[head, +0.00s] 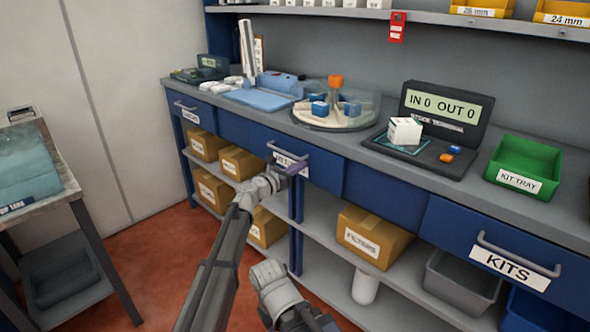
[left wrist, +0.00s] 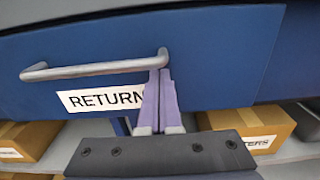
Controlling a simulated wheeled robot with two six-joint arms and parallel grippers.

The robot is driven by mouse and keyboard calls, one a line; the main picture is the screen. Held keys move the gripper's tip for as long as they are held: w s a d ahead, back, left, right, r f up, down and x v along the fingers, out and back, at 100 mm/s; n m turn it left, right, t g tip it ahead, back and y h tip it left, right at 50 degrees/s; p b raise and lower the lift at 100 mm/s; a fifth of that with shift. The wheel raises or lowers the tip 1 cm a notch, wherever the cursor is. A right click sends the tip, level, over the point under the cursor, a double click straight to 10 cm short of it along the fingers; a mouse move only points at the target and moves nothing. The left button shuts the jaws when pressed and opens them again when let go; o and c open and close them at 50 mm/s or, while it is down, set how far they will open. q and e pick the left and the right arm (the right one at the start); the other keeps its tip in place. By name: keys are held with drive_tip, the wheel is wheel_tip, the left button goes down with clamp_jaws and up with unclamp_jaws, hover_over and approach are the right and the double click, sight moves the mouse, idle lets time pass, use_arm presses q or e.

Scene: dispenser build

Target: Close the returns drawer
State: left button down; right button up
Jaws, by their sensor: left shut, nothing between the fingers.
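The returns drawer (head: 240,132) is a blue front under the worktop, with a grey bar handle (left wrist: 95,70) and a white label (left wrist: 100,98). In the left wrist view the drawer front (left wrist: 215,60) fills most of the upper picture. It looks close to flush with the counter; whether a small gap is left I cannot tell. My left gripper (head: 293,166) is shut and empty at the drawer front. In the left wrist view its purple fingers (left wrist: 160,78) are together at the handle's right end, covering the label's end. Contact is unclear. My right gripper's fingers are not visible.
The KITS drawer (head: 440,225) is at the right. Cardboard boxes (head: 372,238) stand on shelves below. On the worktop are a round dispenser (head: 335,123), a stock terminal (head: 450,105) and a green kit tray (head: 525,165). A side table (head: 55,205) stands left; red floor lies between.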

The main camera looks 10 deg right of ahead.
use_arm(q)
drive_tip(key=shift+w+d+r, duration=0.1)
drive_tip(key=shift+w+d, duration=0.2)
drive_tip(key=shift+w, duration=0.05)
